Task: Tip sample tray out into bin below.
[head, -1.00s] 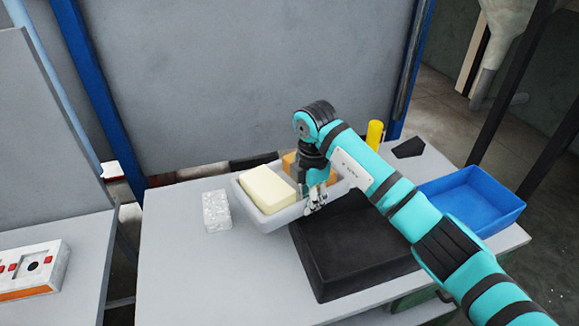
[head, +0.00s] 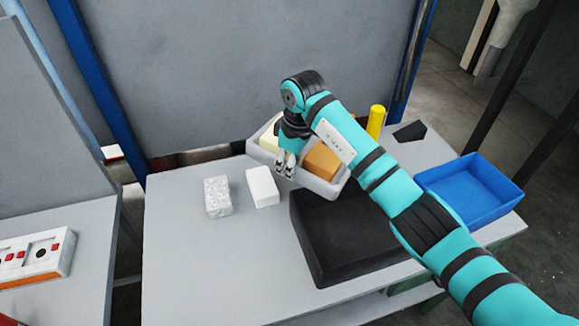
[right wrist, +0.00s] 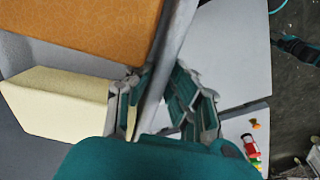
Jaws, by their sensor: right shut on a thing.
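The light grey sample tray (head: 326,190) is at the back middle of the table, left of the yellow cylinder. It holds a cream block (head: 270,141) and an orange block (head: 322,160), both also in the right wrist view, cream (right wrist: 60,102) and orange (right wrist: 95,22). My right gripper (head: 286,166) is shut on the tray's near wall, which runs between its fingers (right wrist: 160,105) in the wrist view. The gap under the tray is hard to judge. My left gripper is not in view.
A speckled block (head: 217,196) and a white block (head: 262,187) stand left of the black bin. A blue bin (head: 470,192) is at the right edge, a yellow cylinder (head: 376,121) behind. A grey panel (head: 240,70) closes off the back. The table's front left is clear.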

